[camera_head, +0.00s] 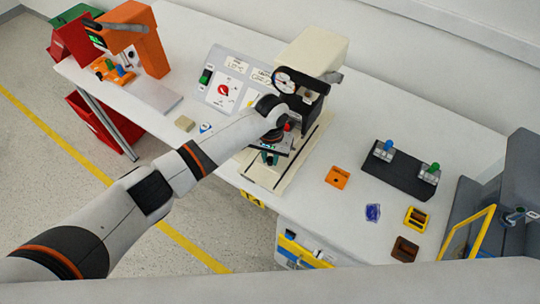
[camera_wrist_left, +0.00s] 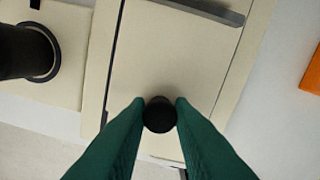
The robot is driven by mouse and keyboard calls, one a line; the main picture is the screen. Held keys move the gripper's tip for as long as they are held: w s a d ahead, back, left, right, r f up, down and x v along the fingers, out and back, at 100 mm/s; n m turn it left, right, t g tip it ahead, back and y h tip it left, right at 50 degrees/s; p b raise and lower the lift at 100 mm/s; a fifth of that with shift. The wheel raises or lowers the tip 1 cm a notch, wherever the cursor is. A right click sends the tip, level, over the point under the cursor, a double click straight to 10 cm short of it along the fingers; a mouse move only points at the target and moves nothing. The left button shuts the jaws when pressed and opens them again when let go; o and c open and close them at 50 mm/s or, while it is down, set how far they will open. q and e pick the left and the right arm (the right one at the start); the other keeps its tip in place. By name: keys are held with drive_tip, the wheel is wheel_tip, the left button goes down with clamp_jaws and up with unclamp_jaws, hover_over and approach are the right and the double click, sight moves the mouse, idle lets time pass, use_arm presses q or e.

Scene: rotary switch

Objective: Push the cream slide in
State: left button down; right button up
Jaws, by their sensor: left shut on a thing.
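The cream slide (camera_wrist_left: 165,60) is a flat pale plate with a round black knob (camera_wrist_left: 159,115) near its front edge. In the left wrist view the two green fingers of my left gripper (camera_wrist_left: 160,108) close on the knob from both sides. In the head view the left gripper (camera_head: 269,158) is low at the front of the cream press (camera_head: 315,50), over its pale base (camera_head: 262,178). The arm and wrist hide much of the slide and the knob there. My right gripper is in neither view.
A sloped panel with a red rotary switch (camera_head: 223,89) stands left of the press. An orange machine (camera_head: 140,35) is at the far left. On the right are an orange block (camera_head: 337,177), a dark switch base (camera_head: 405,175) and small boxes. Bare table lies between.

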use_arm(q)
drive_tip(key=c, duration=1.3)
unclamp_jaws()
drive_tip(key=shift+w+d, duration=0.1)
drive_tip(key=shift+o, duration=0.2)
wheel_tip(320, 180, up, 12)
drive_tip(key=shift+b, duration=0.45)
